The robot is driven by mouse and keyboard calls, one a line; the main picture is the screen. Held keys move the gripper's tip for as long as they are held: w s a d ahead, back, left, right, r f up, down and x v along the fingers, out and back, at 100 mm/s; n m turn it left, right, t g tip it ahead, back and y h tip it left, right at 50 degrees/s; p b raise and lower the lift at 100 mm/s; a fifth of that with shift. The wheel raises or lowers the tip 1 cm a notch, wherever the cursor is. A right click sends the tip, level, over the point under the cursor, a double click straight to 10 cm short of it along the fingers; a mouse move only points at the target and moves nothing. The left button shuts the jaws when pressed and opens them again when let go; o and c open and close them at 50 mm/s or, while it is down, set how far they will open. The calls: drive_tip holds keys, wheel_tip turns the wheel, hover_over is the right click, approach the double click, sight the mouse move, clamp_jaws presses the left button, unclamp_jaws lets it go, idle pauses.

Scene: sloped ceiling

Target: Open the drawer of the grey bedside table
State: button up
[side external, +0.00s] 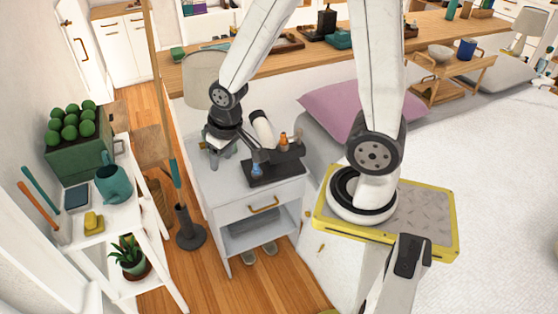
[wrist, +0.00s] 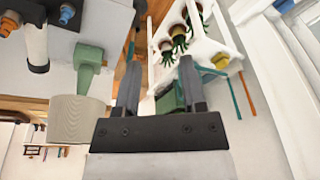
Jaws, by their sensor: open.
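The grey bedside table (side external: 212,184) stands left of the bed in the side view. Its drawer (side external: 283,197) looks shut, with a brass bar handle (side external: 264,206) on the front. An open shelf lies below the drawer. My gripper (side external: 217,156) is over the back left part of the tabletop, behind and above the handle and apart from it. In the wrist view my gripper (wrist: 160,62) has its two fingers spread with nothing between them. The handle does not show in the wrist view.
A dark tray (side external: 290,172) with small bottles and a white cylinder (side external: 262,129) are on the tabletop. A lamp (side external: 203,80) stands behind my gripper; it also shows in the wrist view (wrist: 80,118). A plant shelf (side external: 120,212) stands left. The floor before the drawer is mostly clear.

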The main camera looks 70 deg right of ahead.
drive_tip(key=w+d+f+m, duration=0.6)
drive_tip(key=d+f+m, duration=0.1)
drive_tip(key=d+f, duration=0.1)
drive_tip(key=m+g+h, duration=0.1)
drive_tip(key=m, duration=1.7)
approach(269, 206)
drive_tip(key=shift+w+a+f, duration=0.1)
drive_tip(key=shift+f, duration=0.2)
drive_tip(key=shift+f, duration=0.1)
drive_tip(key=shift+w+d+f, duration=0.15)
drive_tip(key=shift+f, duration=1.1)
drive_tip(key=shift+w+d+f, duration=0.2)
drive_tip(key=shift+f, duration=1.05)
drive_tip(key=shift+w+d+f, duration=0.15)
drive_tip(key=shift+f, duration=1.05)
drive_tip(key=shift+c, duration=0.3)
